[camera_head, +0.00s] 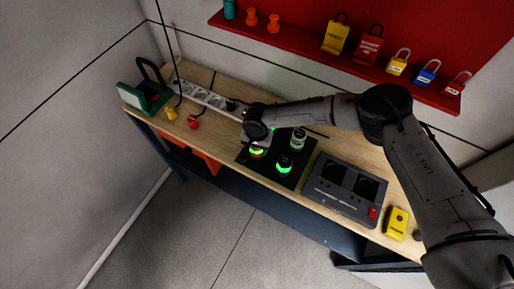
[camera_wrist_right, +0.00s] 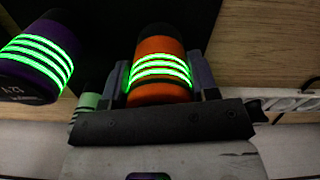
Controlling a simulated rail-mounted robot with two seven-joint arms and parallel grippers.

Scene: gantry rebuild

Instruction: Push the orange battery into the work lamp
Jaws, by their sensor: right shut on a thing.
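The orange battery (camera_wrist_right: 158,50) with glowing green rings is between the two fingers of my right gripper (camera_wrist_right: 161,82), which is shut on it. In the head view the orange battery (camera_head: 257,153) shows just below my right gripper (camera_head: 257,141), over the black mat; I cannot tell whether it still touches the mat. The green work lamp (camera_head: 145,98) with a dark handle stands at the left end of the bench, well apart from the gripper. Its battery opening cannot be made out. My left gripper is not in view.
On the black mat (camera_head: 252,169) stand a purple battery (camera_wrist_right: 38,58) and a pale green one (camera_head: 298,141). A grey charger (camera_head: 318,195) and a yellow device (camera_head: 397,222) are to the right. A power strip (camera_head: 205,96), a yellow plug (camera_head: 171,114) and a red plug (camera_head: 193,122) lie toward the lamp.

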